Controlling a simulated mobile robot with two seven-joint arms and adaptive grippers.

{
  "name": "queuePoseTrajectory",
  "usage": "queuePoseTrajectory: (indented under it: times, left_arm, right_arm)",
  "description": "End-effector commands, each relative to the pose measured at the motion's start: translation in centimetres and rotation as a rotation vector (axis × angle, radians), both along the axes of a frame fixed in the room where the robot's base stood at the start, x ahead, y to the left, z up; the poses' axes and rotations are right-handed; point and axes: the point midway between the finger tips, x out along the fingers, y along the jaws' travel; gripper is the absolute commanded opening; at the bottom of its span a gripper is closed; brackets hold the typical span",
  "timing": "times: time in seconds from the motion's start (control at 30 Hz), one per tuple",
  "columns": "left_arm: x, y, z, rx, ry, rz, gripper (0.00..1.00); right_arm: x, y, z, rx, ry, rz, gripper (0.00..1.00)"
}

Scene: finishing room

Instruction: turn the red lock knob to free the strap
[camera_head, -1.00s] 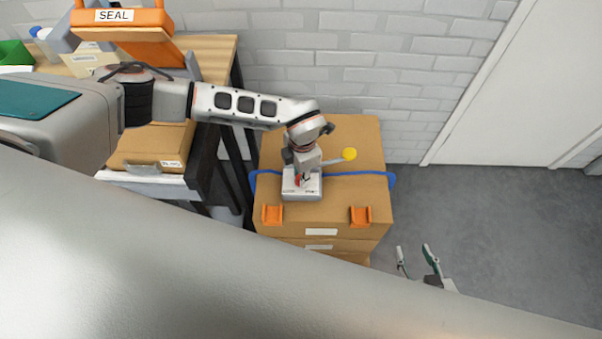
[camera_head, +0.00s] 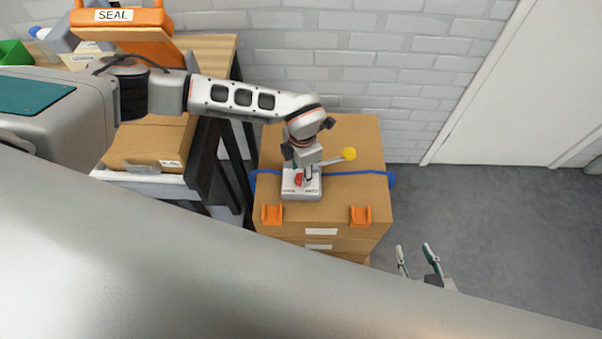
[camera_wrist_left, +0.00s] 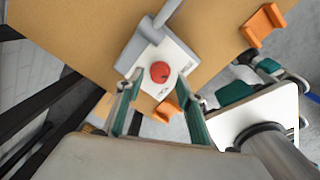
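The red lock knob (camera_head: 298,179) sits on a pale grey lock plate (camera_head: 290,194) on top of a cardboard box. The knob also shows round and red in the left wrist view (camera_wrist_left: 160,71). My left gripper (camera_head: 307,176) is above the plate, close to the knob. In the left wrist view its fingers (camera_wrist_left: 158,80) are apart, with a gap on each side of the knob. A blue strap (camera_head: 358,173) crosses the box top, and the gripper and plate hide part of it. My right gripper (camera_head: 418,261) is open and empty, right of the box.
A grey lever with a yellow ball (camera_head: 349,154) reaches right from the plate. Two orange brackets (camera_head: 271,215) (camera_head: 360,216) stand at the box's front edge. A wooden workbench (camera_head: 212,55) is on the left, and a brick wall is behind. The floor at right is clear.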

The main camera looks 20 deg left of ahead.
Motion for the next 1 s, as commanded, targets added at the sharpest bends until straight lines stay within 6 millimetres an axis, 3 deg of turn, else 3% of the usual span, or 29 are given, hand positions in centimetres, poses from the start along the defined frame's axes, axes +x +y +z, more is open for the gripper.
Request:
queuePoseTrajectory:
  times: [0.3, 0.5, 1.0]
  left_arm:
    - [-0.1, -0.2, 6.6, -0.001, -0.003, -0.001, 0.37]
    - [-0.2, -0.2, 9.2, 0.0, -0.001, -0.001, 0.37]
    - [-0.3, -0.3, 10.0, 0.0, 0.0, 0.0, 0.37]
  right_arm:
    - [0.0, 0.1, 0.0, 0.002, -0.001, -0.001, 0.4]
    - [0.0, 0.1, 0.0, 0.002, -0.001, -0.001, 0.4]
    - [0.0, 0.1, 0.0, 0.002, 0.0, 0.0, 0.4]
